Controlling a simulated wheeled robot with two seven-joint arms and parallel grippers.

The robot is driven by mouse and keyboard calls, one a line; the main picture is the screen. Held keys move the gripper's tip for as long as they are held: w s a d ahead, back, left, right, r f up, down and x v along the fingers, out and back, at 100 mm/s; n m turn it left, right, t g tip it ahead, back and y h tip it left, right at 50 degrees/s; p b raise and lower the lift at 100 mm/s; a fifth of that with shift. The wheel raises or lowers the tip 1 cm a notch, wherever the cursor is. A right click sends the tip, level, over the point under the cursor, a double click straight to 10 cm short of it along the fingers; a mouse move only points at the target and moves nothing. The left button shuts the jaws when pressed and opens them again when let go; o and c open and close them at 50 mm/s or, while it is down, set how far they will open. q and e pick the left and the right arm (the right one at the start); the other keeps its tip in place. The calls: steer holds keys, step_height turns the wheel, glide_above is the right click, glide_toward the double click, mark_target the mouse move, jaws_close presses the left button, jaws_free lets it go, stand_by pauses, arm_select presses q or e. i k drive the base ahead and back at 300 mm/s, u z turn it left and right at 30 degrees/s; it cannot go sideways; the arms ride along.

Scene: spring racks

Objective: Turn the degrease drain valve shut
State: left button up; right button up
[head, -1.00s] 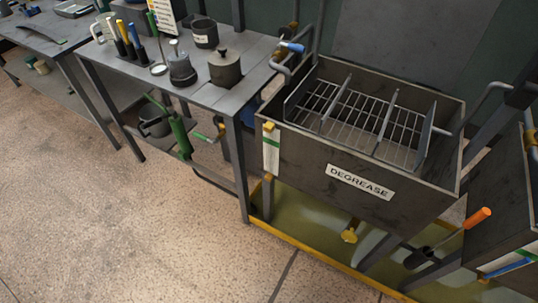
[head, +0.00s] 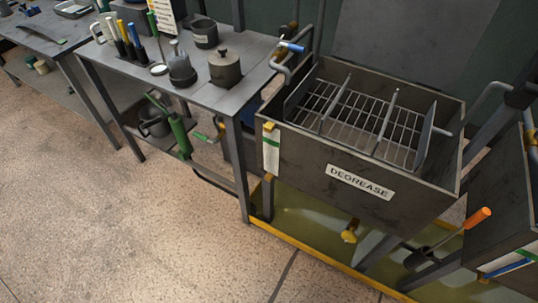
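The degrease tank (head: 300,150) is an open dark metal box with a white DEGREASE label (head: 360,182) on its front. Under it, a small yellow fitting (head: 349,236), which looks like the drain valve, hangs below the tank bottom. It is small and partly in shadow, so I cannot tell whether it is open or shut. A separate blue-handled valve (head: 291,47) sits on the pipe at the tank's back left corner. Neither of my grippers is in view.
A yellow-edged tray (head: 300,242) with greenish liquid lies under the tank, among its legs. A workbench (head: 205,93) with pots stands at left. An orange-handled tool (head: 478,217) and another tank (head: 505,215) are at right. The front-left floor is clear.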

mark_target(349, 236)
steer(key=z, duration=0.35)
steer(key=k, duration=1.05)
steer(key=u, duration=1.65)
steer(key=i, duration=0.4)
steer(key=z, duration=0.65)
steer(key=i, duration=1.2)
steer(key=z, duration=1.55)
steer(key=i, duration=0.35)
steer(key=z, duration=0.25)
